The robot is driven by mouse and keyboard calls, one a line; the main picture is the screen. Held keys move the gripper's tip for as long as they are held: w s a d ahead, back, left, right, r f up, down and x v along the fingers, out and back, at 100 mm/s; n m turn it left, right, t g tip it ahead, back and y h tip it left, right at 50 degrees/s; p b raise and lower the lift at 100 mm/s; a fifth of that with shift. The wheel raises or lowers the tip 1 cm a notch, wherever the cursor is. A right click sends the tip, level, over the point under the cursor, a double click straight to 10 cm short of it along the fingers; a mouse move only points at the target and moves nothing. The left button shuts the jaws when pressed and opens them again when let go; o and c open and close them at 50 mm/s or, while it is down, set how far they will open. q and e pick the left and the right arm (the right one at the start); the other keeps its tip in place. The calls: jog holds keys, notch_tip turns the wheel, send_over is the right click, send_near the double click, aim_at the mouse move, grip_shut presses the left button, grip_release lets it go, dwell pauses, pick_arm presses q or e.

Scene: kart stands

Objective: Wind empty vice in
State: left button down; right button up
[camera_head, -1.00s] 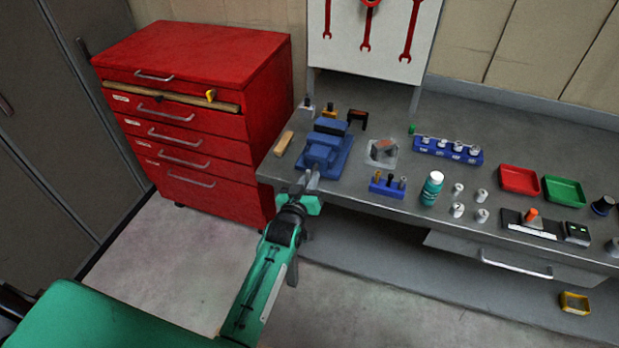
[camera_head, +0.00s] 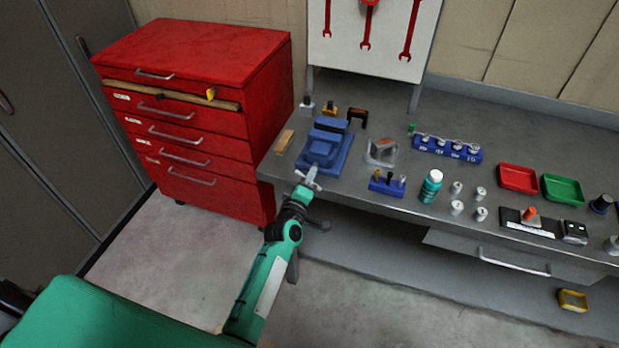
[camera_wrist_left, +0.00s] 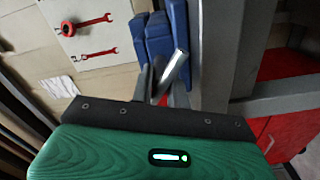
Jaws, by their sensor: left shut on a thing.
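The blue vice (camera_head: 325,148) stands at the left front of the grey bench. Its blue body also shows at the top of the left wrist view (camera_wrist_left: 160,37). My left gripper (camera_head: 306,182) is at the vice's front, by the bench edge. It is shut on the vice's handle, a bare metal bar (camera_wrist_left: 173,75) that slants up past the fingers in the left wrist view. The gap between the vice's jaws is hard to make out at this size. My right gripper is not in view.
A red drawer cabinet (camera_head: 190,60) stands left of the bench (camera_head: 400,200). A wooden block (camera_head: 284,141) lies left of the vice. To its right are a clear tray (camera_head: 381,152), a blue holder (camera_head: 387,187) and a teal bottle (camera_head: 431,186).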

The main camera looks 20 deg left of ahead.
pick_arm(q)
jog(key=c, duration=2.2)
grip_release()
jog(key=n, duration=0.4)
jog(key=shift+n, duration=0.4)
jog(key=c, duration=2.2)
grip_release()
jog(key=c, duration=2.2)
grip_release()
jog(key=c, duration=1.3)
grip_release()
jog(key=shift+s, duration=0.1)
jog(key=s+b, duration=0.3)
jog(key=s, duration=1)
jog(key=shift+s+a, duration=0.25)
jog(key=shift+s, duration=0.05)
